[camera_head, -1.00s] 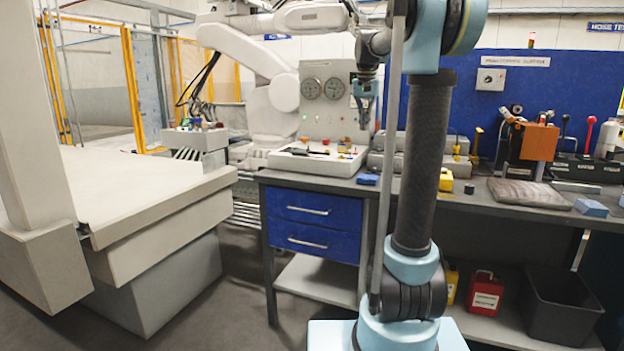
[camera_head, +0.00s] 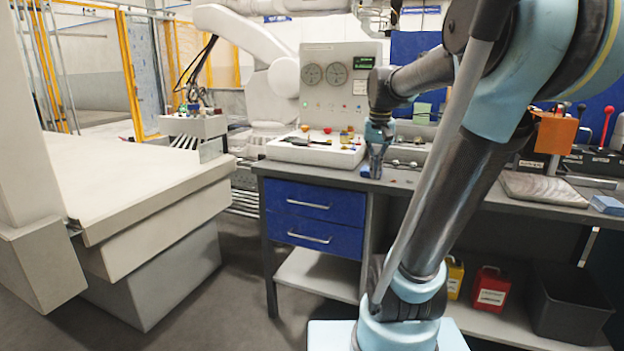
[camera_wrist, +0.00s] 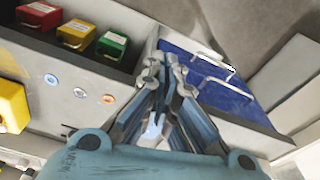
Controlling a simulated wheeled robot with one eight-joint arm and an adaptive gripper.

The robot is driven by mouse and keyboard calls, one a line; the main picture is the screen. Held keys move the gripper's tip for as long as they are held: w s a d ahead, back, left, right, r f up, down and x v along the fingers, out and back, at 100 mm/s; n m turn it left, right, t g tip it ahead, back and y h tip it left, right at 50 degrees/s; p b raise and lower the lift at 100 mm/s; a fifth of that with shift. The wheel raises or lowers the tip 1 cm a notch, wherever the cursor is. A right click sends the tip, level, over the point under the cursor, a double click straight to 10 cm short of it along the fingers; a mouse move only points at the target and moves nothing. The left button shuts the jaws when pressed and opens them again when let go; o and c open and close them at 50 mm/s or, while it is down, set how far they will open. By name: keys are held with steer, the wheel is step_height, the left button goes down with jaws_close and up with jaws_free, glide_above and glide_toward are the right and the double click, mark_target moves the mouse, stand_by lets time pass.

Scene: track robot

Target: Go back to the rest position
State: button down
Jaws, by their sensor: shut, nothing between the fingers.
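My gripper (camera_head: 375,173) points down close above the front edge of the grey workbench (camera_head: 328,182) in the head view, left of my tilted upper arm. In the wrist view my gripper (camera_wrist: 164,62) shows its two fingers drawn together at the tips, with nothing between them. A small blue block (camera_head: 366,171) lies by the fingertips in the head view. I cannot tell whether they touch.
A white tray (camera_head: 300,152) stands left of the gripper on the bench. Blue drawers (camera_head: 313,220) sit below; they also show in the wrist view (camera_wrist: 222,88). An orange box (camera_head: 555,133) stands farther right. Open floor (camera_head: 215,300) lies left of the bench.

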steer(key=s+f+n, duration=0.2)
steer(key=s+f, duration=1.6)
steer(key=f, duration=0.1)
steer(key=shift+t, duration=0.4)
steer(key=shift+a, duration=0.1)
steer(key=shift+w+f, duration=0.2)
steer(key=shift+w, duration=0.15)
